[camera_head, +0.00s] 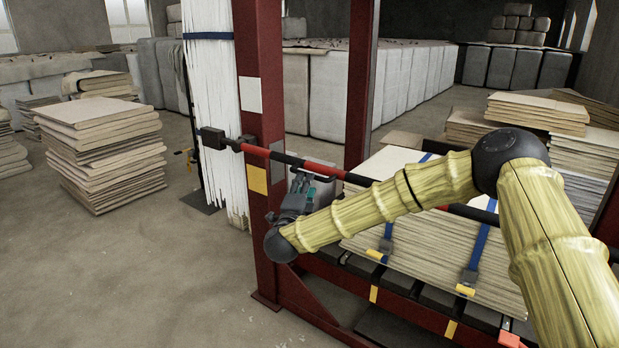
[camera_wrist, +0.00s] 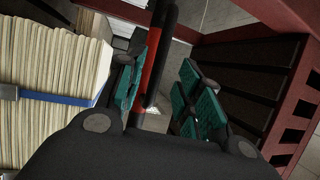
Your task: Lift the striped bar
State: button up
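The striped bar (camera_head: 322,168) is red and black and runs across the front of a dark red frame. Its left end is at a dark block near a post, and part of it passes behind my arm. My gripper (camera_head: 306,187) is at the bar, just right of the left post. In the wrist view, my gripper (camera_wrist: 168,88) is open, with teal pads apart on both sides. The striped bar (camera_wrist: 153,68) runs between them, close to the left pad. I cannot tell whether it touches that pad.
The dark red frame (camera_head: 262,75) stands around a strapped stack of boards (camera_head: 430,255). White strips (camera_head: 210,95) hang behind its left post. Another stack of boards (camera_head: 105,150) stands at left. The floor (camera_head: 150,270) at front left is clear.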

jog(key=shift+x, duration=3)
grip_shut()
